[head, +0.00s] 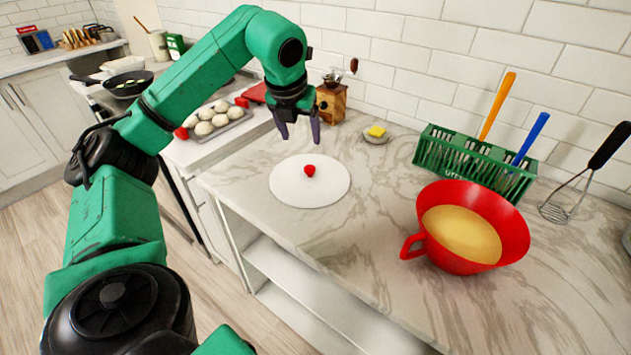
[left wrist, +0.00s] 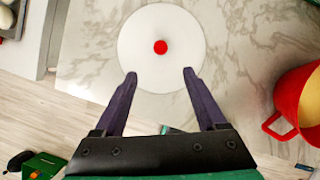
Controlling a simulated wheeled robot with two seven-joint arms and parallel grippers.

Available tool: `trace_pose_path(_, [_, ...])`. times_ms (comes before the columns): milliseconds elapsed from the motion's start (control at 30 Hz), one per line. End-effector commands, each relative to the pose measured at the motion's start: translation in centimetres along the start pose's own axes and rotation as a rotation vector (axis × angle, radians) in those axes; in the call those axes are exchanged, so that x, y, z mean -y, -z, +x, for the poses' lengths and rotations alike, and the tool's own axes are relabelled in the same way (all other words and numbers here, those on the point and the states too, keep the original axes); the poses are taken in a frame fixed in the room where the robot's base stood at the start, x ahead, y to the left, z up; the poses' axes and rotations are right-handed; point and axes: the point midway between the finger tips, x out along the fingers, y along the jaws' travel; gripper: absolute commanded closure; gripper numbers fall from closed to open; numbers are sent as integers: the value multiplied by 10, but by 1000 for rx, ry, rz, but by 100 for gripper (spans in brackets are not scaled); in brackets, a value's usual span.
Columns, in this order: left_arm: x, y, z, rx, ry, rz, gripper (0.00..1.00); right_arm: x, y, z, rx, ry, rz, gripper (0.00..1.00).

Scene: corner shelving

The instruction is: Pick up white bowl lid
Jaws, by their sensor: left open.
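The white bowl lid (head: 290,190) is a flat white disc with a red knob (head: 310,170) at its middle. It lies on the marble counter. My left gripper (head: 300,139) is open and empty, held above the counter over the far side of the lid in the head view. In the left wrist view the lid (left wrist: 140,35) shows beyond the two open fingertips (left wrist: 160,74), with the red knob (left wrist: 160,47) roughly centred between them. Nothing touches the lid but the counter. My right gripper is not in view.
A red bowl (head: 515,225) with yellowish contents stands right of the lid. Behind are a green rack (head: 470,165), a whisk (head: 565,200), a small dish with butter (head: 376,134) and a wooden grinder (head: 331,104). A tray of buns (head: 215,120) lies left. The counter around the lid is clear.

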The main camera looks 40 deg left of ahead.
Motion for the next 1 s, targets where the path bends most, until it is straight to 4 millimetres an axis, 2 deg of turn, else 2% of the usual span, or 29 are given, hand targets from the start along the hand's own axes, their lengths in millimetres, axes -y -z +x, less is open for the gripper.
trace_pose_path(100, [-1,0,19,-6,-4,0,27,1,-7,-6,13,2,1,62])
trace_pose_path(300, [0,0,69,-5,-1,1,27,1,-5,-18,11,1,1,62])
trace_pose_path(533, [0,-2,100,-4,0,2,27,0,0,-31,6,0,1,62])
trace_pose_path(600, [1,-2,114,-6,-1,2,27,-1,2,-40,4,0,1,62])
trace_pose_path(700, [1,-2,134,-3,1,2,27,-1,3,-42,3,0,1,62])
trace_pose_path(800, [1,-1,141,-2,0,2,27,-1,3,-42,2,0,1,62])
trace_pose_path(933, [1,-1,142,-1,1,2,27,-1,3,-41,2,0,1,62])
trace_pose_path(967, [1,-1,142,-1,1,2,31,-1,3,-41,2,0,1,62])
trace_pose_path(1000, [1,-1,142,-1,1,2,46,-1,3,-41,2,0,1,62])
